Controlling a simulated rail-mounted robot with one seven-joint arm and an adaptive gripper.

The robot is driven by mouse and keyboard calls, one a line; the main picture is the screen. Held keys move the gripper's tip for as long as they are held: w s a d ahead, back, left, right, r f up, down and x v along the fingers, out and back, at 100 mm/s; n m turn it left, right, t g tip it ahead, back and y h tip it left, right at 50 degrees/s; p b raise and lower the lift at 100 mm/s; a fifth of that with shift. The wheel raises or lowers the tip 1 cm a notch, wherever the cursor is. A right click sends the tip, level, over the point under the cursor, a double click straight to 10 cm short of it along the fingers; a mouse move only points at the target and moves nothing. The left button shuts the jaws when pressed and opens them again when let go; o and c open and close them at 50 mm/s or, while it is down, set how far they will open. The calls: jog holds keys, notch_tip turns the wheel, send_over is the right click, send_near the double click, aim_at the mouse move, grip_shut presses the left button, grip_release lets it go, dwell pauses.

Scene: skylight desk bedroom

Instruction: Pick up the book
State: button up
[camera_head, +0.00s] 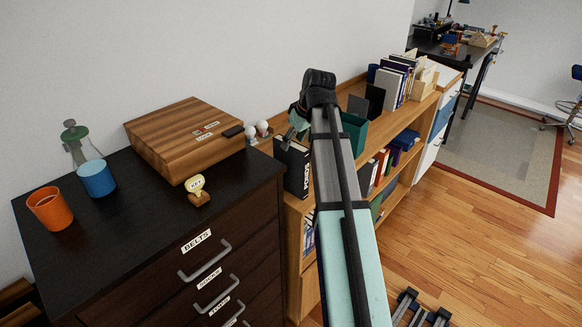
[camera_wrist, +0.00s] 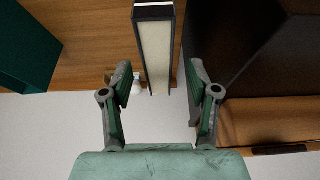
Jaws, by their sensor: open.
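The book (camera_head: 292,168) has a black cover with white lettering on its spine. It stands upright on top of the wooden shelf, beside the dark dresser. In the wrist view the book (camera_wrist: 155,52) shows as a dark-edged block with pale pages, reaching between my two fingers. My gripper (camera_wrist: 160,75) is open, with a finger to each side of the book and visible gaps on both sides. In the head view my gripper (camera_head: 296,122) is above the book, partly hidden by my arm.
A teal box (camera_head: 354,133) stands on the shelf near the book; it also shows in the wrist view (camera_wrist: 28,45). The dark dresser (camera_head: 130,245) holds a wooden case (camera_head: 165,147), a stamp, cups and a flask. More books (camera_head: 392,84) stand farther along the shelf.

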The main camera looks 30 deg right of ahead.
aim_at(289, 150)
jog(key=shift+p+x, duration=1)
jog(key=shift+x, duration=1.6)
jog(key=shift+w+f, duration=0.1)
jog(key=shift+f, duration=0.1)
grip_shut()
